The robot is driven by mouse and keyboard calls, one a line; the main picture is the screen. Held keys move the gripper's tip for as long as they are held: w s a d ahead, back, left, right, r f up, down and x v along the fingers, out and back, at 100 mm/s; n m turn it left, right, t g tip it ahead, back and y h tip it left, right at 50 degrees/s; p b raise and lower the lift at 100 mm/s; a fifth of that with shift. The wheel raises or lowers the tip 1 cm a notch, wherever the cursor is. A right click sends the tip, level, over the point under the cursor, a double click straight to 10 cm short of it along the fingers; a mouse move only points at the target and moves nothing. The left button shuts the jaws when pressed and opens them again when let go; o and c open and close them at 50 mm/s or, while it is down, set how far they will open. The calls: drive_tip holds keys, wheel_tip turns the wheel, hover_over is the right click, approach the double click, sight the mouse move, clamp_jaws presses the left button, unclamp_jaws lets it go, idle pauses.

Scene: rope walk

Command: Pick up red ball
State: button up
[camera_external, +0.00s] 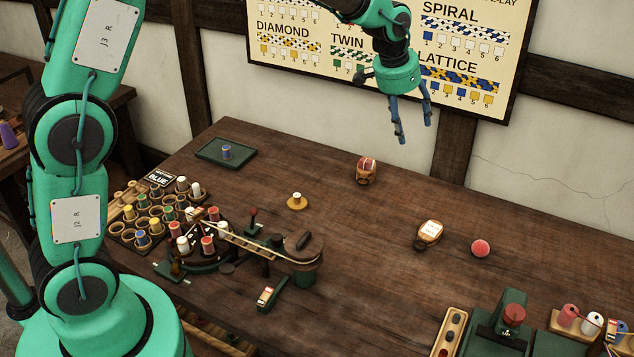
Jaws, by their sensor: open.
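The red ball (481,248) is small and pinkish red. It lies on the bare right part of the wooden table (380,255), just right of a small wooden item with a white label. My gripper (415,138) hangs high over the back of the table, in front of the wall poster, with its blue fingers pointing down. The fingers are apart with nothing between them. In the picture it is above and to the left of the ball, well clear of it.
The wooden labelled item (429,232) and a reddish wooden item (366,170) stand on the table. A spool rack and braiding device (205,240) fill the left. A green machine (505,325) and spools (591,322) are at front right. A green tray (226,153) lies at back left.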

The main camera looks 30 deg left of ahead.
drive_tip(key=w+d+f+m, duration=0.1)
drive_tip(key=w+d+f, duration=0.3)
drive_tip(key=d+f, duration=0.75)
drive_tip(key=m+g+p, duration=0.1)
drive_tip(key=m+p, duration=0.1)
hover_over(481, 243)
drive_tip(key=s+a, duration=0.2)
drive_tip(key=s, duration=0.1)
wheel_tip(481, 243, down, 12)
drive_tip(key=shift+w+a+r, duration=0.1)
drive_tip(key=shift+a, duration=0.1)
drive_tip(key=shift+b+x, duration=0.3)
drive_tip(key=shift+x, duration=4)
drive_tip(key=shift+d, duration=0.15)
drive_tip(key=shift+x, duration=2.55)
drive_tip(key=shift+w, duration=0.1)
